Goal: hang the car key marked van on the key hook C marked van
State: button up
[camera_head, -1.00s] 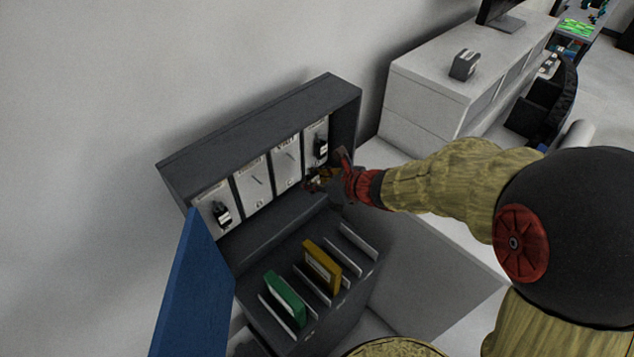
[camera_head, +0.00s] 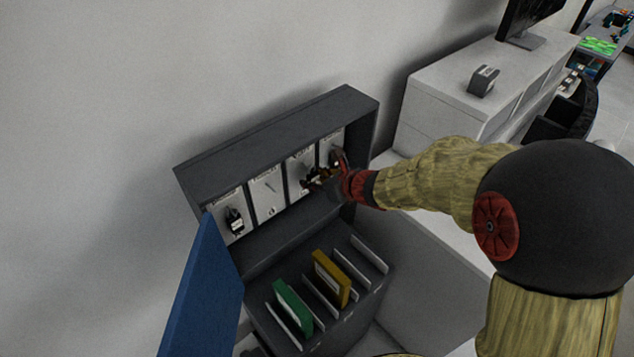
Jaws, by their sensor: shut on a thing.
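My gripper (camera_head: 316,180) is at the cabinet's upper row, in front of the lower part of the third panel from the left (camera_head: 297,166), likely key hook C. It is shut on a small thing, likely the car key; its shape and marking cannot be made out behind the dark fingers. The panel's label is too small to read, and its hook is hidden or unclear. I cannot tell whether the held thing touches the hook. The second panel (camera_head: 266,190) shows a bare hook. A dark key (camera_head: 235,220) hangs on the first panel. The fourth panel (camera_head: 331,143) is partly hidden by my gripper.
The dark cabinet (camera_head: 275,130) stands against the wall. Its lower rack holds a green folder (camera_head: 292,307) and a yellow folder (camera_head: 331,278) between white dividers. A blue panel (camera_head: 203,290) rises at the front left. A white counter (camera_head: 440,105) stands to the right.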

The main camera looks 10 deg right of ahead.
jog(key=shift+w+a+f, duration=0.15)
jog(key=shift+w+a, duration=0.15)
jog(key=shift+w, duration=0.1)
jog(key=shift+w+a+f+b, duration=0.15)
jog(key=shift+w+f+b, duration=0.05)
jog(key=shift+b, duration=0.45)
jog(key=shift+f, duration=0.1)
jog(key=o, duration=0.7)
jog(key=shift+a, duration=0.1)
jog(key=o, duration=0.5)
jog(key=shift+w+a, duration=0.15)
jog(key=shift+w, duration=0.1)
jog(key=shift+s+d+r, duration=0.25)
jog(key=shift+d+r, duration=0.05)
jog(key=shift+r, duration=0.1)
jog(key=v, duration=1.1)
jog(key=shift+s+f, duration=0.15)
jog(key=shift+f, duration=0.05)
